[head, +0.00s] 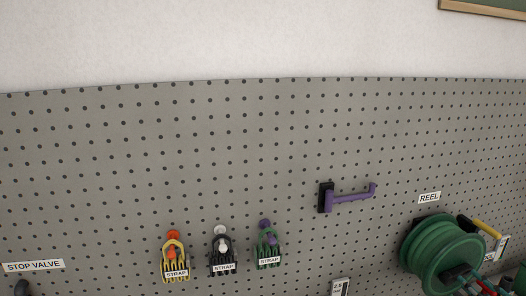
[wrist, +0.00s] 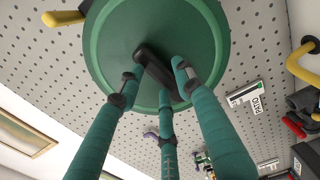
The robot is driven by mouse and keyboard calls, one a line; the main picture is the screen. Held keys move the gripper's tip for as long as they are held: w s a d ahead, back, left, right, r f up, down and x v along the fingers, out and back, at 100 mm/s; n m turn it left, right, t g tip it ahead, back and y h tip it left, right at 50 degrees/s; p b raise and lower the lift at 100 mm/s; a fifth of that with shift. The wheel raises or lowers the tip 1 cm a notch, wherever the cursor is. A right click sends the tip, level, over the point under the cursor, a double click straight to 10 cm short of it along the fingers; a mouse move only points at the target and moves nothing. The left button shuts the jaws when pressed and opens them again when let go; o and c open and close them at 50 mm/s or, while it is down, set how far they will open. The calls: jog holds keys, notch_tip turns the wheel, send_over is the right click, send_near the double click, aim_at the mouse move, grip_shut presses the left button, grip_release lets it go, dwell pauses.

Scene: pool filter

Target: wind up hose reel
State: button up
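The green hose reel (head: 440,252) is mounted on the pegboard at the lower right of the head view, under a "REEL" label (head: 429,198). Its round green face fills the upper middle of the wrist view (wrist: 115,35). A dark crank bar (wrist: 156,68) crosses that face; it also shows in the head view (head: 458,273). My gripper (wrist: 158,76) has three teal fingers pointing at the reel face, their tips spread around the crank bar. The fingers look apart; whether any touches the bar is unclear.
A yellow handle (wrist: 64,18) sticks out beside the reel. A purple hook (head: 350,195) and several strap clamps (head: 222,252) hang to the reel's left in the head view. A yellow curved pipe (wrist: 302,62) is at the wrist view's right. The upper pegboard is bare.

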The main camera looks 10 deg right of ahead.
jog(key=shift+w, duration=0.1)
jog(key=shift+w, duration=0.2)
jog(key=shift+r, duration=0.1)
jog(key=shift+w+d+r, duration=0.1)
jog(key=shift+w+r, duration=0.05)
jog(key=shift+r, duration=0.1)
jog(key=shift+c, duration=0.5)
jog(key=shift+r, duration=0.1)
jog(key=c, duration=0.4)
jog(key=shift+w+f, duration=0.1)
jog(key=shift+f, duration=0.1)
grip_shut()
